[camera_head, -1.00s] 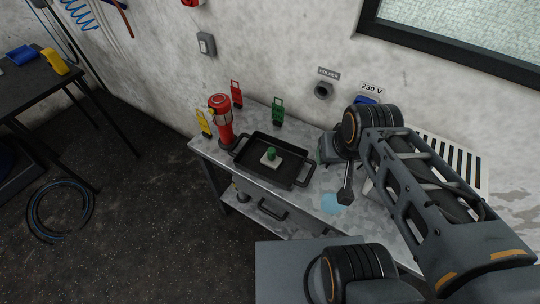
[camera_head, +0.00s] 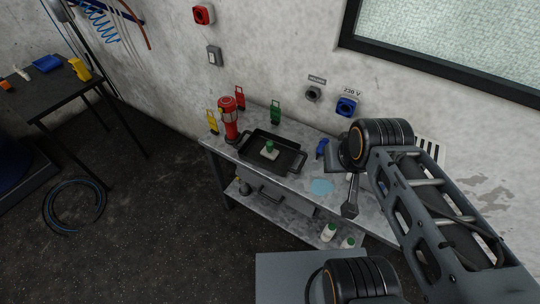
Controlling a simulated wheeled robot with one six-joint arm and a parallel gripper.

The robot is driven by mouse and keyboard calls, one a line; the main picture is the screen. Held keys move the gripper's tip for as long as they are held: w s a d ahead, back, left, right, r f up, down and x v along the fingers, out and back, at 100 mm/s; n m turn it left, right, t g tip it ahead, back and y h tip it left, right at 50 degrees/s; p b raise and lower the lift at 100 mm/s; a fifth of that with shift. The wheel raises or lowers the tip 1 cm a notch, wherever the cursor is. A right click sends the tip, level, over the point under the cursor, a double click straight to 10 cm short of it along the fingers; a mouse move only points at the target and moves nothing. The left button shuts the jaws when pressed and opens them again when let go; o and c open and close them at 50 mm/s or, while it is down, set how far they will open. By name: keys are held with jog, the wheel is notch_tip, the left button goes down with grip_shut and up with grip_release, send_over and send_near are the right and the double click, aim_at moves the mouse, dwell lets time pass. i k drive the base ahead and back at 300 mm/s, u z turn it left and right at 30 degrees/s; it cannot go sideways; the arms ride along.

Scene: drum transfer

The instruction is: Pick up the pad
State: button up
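A small white block with a green knob on top, perhaps the pad (camera_head: 270,151), sits in a black two-handled tray (camera_head: 286,162) on the grey metal bench. A flat light-blue patch (camera_head: 322,187) lies on the bench top to the right of the tray; I cannot tell whether it is a pad or a spill. My gripper (camera_head: 350,211) points down to the right of the blue patch, apart from the tray. It looks empty, but its fingers are too small and dark to tell open from shut.
A red lantern-like cylinder (camera_head: 229,121) stands left of the tray. Yellow, red and green tags stand along the back. A blue object (camera_head: 322,148) is by my arm. White bottles (camera_head: 328,232) stand on the lower shelf. A hose coil (camera_head: 74,206) lies on the floor.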

aim_at(268, 151)
jog(key=u, duration=0.15)
jog(key=k, duration=0.3)
jog(key=z, duration=0.4)
jog(key=i, duration=0.85)
jog(key=u, duration=1.3)
